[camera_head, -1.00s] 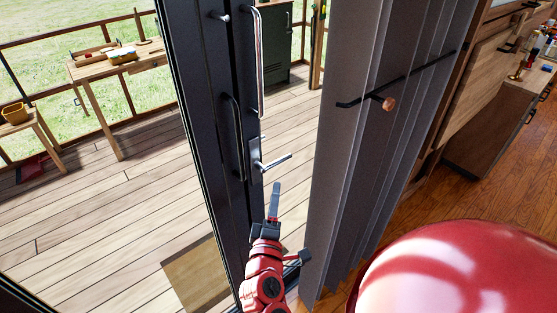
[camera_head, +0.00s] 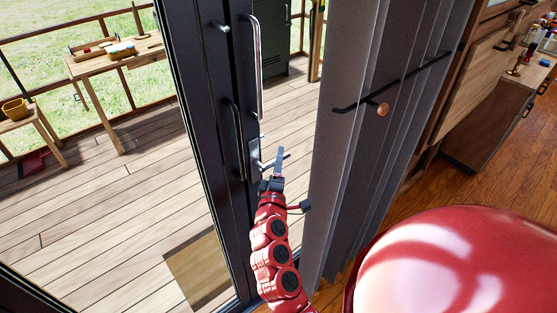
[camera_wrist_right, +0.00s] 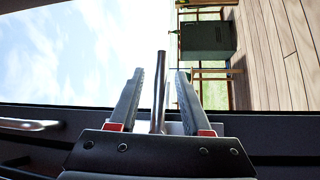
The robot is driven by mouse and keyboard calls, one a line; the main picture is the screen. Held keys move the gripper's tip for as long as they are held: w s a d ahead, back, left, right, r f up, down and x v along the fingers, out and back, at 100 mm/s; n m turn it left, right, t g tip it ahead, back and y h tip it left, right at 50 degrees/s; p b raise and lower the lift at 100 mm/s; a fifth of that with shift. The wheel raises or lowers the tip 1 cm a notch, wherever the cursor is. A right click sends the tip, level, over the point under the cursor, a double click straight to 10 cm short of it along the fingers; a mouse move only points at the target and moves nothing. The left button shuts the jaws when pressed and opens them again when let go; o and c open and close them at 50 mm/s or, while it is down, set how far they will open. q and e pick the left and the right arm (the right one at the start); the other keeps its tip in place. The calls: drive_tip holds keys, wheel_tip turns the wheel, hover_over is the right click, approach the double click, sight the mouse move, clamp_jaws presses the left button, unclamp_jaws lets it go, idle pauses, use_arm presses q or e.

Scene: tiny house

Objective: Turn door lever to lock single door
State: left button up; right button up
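The dark door (camera_head: 222,130) stands in the middle of the head view, with a silver lever (camera_head: 265,167) on a small plate near its edge. My right gripper (camera_head: 280,150) is at this lever, its fingers overlapping the lever's outer part. In the right wrist view, the lever (camera_wrist_right: 159,95) stands between the two open fingers of my right gripper (camera_wrist_right: 159,72), with a gap visible on each side. The lever's base is partly hidden by the gripper body. My left gripper is not in view.
A long silver handle (camera_head: 257,75) rises above the lever, and a dark handle (camera_head: 234,140) is on the door's left part. A grey folded curtain or panel (camera_head: 345,165) stands close to the right of my gripper. A wooden deck (camera_head: 100,215) lies beyond the door.

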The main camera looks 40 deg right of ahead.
clamp_jaws()
idle(1.3)
